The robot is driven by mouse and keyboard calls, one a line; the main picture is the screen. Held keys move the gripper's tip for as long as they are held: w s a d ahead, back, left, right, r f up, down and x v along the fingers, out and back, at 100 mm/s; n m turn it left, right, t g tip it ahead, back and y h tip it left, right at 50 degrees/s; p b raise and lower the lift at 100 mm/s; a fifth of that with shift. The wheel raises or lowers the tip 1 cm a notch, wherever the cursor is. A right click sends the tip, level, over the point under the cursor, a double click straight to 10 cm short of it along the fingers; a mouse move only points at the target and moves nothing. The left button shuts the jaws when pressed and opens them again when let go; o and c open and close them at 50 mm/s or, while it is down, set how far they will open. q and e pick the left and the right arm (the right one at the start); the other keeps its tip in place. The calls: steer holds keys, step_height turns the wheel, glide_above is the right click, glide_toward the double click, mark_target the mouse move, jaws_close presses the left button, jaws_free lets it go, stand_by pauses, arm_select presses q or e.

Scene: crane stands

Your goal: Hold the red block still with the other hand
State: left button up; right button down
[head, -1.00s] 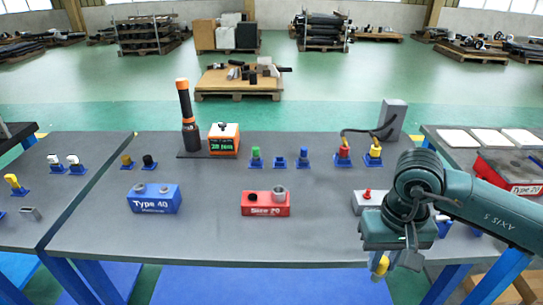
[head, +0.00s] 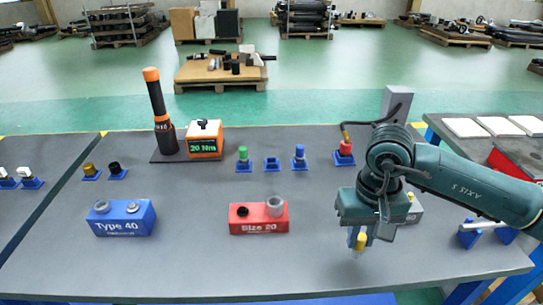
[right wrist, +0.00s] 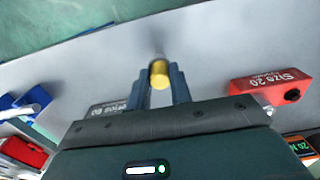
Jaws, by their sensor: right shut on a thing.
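The red block (head: 259,217), marked Size 20, stands on the grey table with a grey ring and a dark hole on its top. It also shows at the right of the right wrist view (right wrist: 270,87). My right gripper (head: 358,238) is to the right of the red block, apart from it. Its fingers are shut on a yellow cylindrical part (right wrist: 159,73), which points down over the table in the head view. My left gripper is not in view, and nothing touches the red block.
A blue Type 40 block (head: 123,219) stands to the left. Behind are an orange-topped tool (head: 160,110), a display box (head: 205,139) and several small blue stands, one with a green piece (head: 243,157). A grey block is partly hidden behind my gripper. The table's front middle is clear.

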arm_select(q)
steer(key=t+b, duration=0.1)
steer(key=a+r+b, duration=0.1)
steer(key=b, duration=0.1)
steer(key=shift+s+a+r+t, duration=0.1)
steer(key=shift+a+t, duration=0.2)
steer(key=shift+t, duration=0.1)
arm_select(e)
steer(key=w+a+r, duration=1.1)
steer(key=a, duration=0.4)
steer(key=shift+a+r, duration=0.15)
steer(key=shift+a, duration=0.05)
